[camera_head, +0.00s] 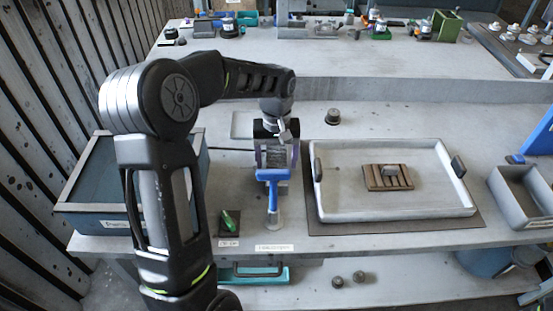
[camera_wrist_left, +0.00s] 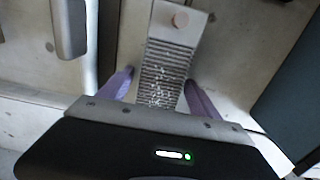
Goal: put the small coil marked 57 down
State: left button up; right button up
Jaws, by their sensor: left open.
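My left gripper (camera_head: 276,160) hangs over the middle of the bench with its fingers apart. In the left wrist view its two purple fingers (camera_wrist_left: 157,88) stand on either side of a grey ribbed piece (camera_wrist_left: 165,72) with a round pinkish knob. I cannot tell whether they touch it. A blue T-shaped piece (camera_head: 272,189) shows just in front of the gripper. A small dark round part (camera_head: 333,116) stands on the bench behind the tray. No marking 57 is readable, so I cannot tell which part is the coil. My right gripper is out of view.
A white tray (camera_head: 330,213) with a brown slatted block (camera_head: 388,177) lies to the right. A blue-grey bin (camera_head: 92,222) stands left, a green item (camera_head: 228,220) on a dark pad near the front edge. A grey bin (camera_head: 505,198) is far right.

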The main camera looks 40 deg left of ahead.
aim_at(277, 158)
pick_arm(q)
jog(key=shift+r, duration=0.1)
jog(key=shift+r, duration=0.2)
notch_tip(277, 158, up, 12)
jog(key=shift+f+b, duration=0.15)
jog(key=shift+b, duration=0.15)
dwell(0.4)
